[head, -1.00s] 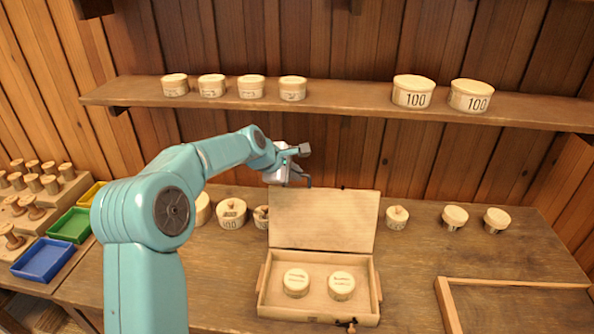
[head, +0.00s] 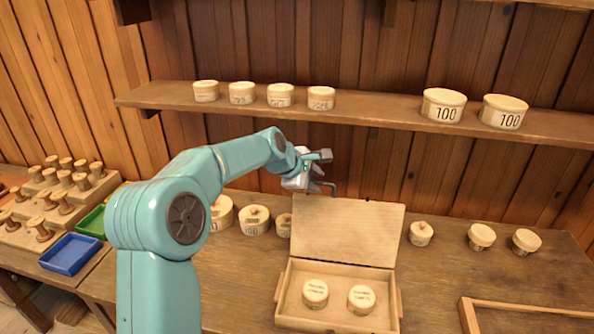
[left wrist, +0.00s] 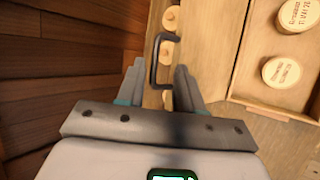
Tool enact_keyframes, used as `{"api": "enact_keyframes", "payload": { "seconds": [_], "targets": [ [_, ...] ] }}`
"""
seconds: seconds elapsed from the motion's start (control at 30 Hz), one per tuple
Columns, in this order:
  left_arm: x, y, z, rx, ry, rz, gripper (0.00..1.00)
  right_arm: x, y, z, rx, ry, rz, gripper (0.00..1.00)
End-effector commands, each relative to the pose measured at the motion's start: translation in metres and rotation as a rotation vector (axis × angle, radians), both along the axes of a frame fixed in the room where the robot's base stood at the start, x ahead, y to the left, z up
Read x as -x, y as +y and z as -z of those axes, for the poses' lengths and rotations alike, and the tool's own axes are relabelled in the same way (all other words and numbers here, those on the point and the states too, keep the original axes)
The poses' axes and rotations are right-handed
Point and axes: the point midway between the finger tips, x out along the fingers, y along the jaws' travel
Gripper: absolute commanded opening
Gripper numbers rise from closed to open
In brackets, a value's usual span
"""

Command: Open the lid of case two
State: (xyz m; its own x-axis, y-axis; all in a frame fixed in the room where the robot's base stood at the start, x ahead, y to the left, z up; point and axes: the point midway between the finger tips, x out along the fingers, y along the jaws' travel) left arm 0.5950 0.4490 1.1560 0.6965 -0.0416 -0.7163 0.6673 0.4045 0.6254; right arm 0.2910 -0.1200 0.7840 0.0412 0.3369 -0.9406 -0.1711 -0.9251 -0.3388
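A wooden case (head: 338,323) stands on the bench with its lid (head: 348,230) raised behind it. Two round labelled tins (head: 315,293) lie inside. No number on the case is legible. My left gripper (head: 324,170) is above the lid's top edge, left of its middle. In the left wrist view its two fingers (left wrist: 158,85) are spread apart. A dark bent handle (left wrist: 153,62) shows between the fingertips, with space on both sides. It also shows just above the lid's edge (head: 332,187); I cannot tell how it is attached. My right gripper is not in view.
A shelf (head: 380,110) with several tins runs above the bench. Several lidded tins (head: 254,220) stand behind the case. A wooden frame or case (head: 530,305) is cut off at lower right. A blue tray (head: 70,254) and wooden spools (head: 80,180) are at left.

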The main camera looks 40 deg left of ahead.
Motion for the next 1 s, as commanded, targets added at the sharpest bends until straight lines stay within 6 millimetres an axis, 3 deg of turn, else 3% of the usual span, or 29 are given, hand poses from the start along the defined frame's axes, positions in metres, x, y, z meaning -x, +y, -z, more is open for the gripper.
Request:
{"api": "enact_keyframes", "payload": {
  "seconds": [0.3, 0.5, 1.0],
  "targets": [
    [0.060, 0.005, -0.060, -0.003, -0.004, -0.002, 0.36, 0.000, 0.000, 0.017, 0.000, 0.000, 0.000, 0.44],
    [0.086, 0.006, -0.086, -0.002, -0.001, -0.002, 0.36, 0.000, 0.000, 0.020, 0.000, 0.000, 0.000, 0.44],
    [0.096, 0.006, -0.097, -0.001, 0.000, 0.000, 0.36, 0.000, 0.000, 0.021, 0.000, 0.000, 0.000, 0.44]
  ]
}}
